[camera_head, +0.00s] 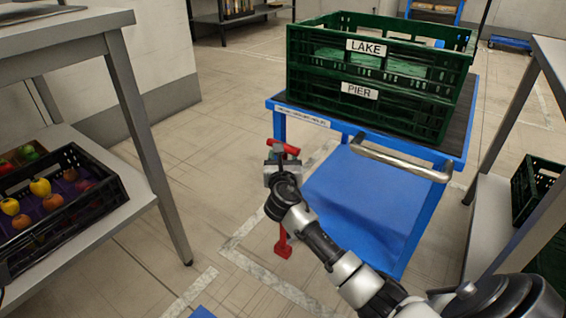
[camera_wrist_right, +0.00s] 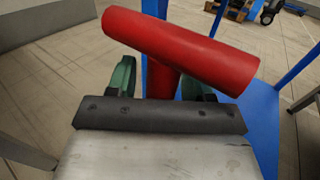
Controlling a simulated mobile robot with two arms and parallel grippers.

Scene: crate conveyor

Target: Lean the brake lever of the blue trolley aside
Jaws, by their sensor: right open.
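The blue trolley (camera_head: 283,103) stands right of centre in the head view. Its red brake lever (camera_head: 283,246) rises from near the floor at the trolley's left side and ends in a red crossbar grip (camera_head: 291,148). My right gripper (camera_head: 276,157) is at the lever's top, just below the crossbar. In the right wrist view the red crossbar (camera_wrist_right: 180,50) lies across beyond the fingers. The gripper's two green fingers (camera_wrist_right: 162,80) are apart, with the red post between them. Whether they touch the post cannot be told. My left gripper is not in view.
Two green crates labelled LAKE (camera_head: 366,46) and PIER (camera_head: 359,90) are stacked on the trolley. A metal handle (camera_head: 400,161) projects at its near edge. A grey shelf with a black fruit crate (camera_head: 62,233) stands left, another table (camera_head: 553,60) right. Floor left of the lever is clear.

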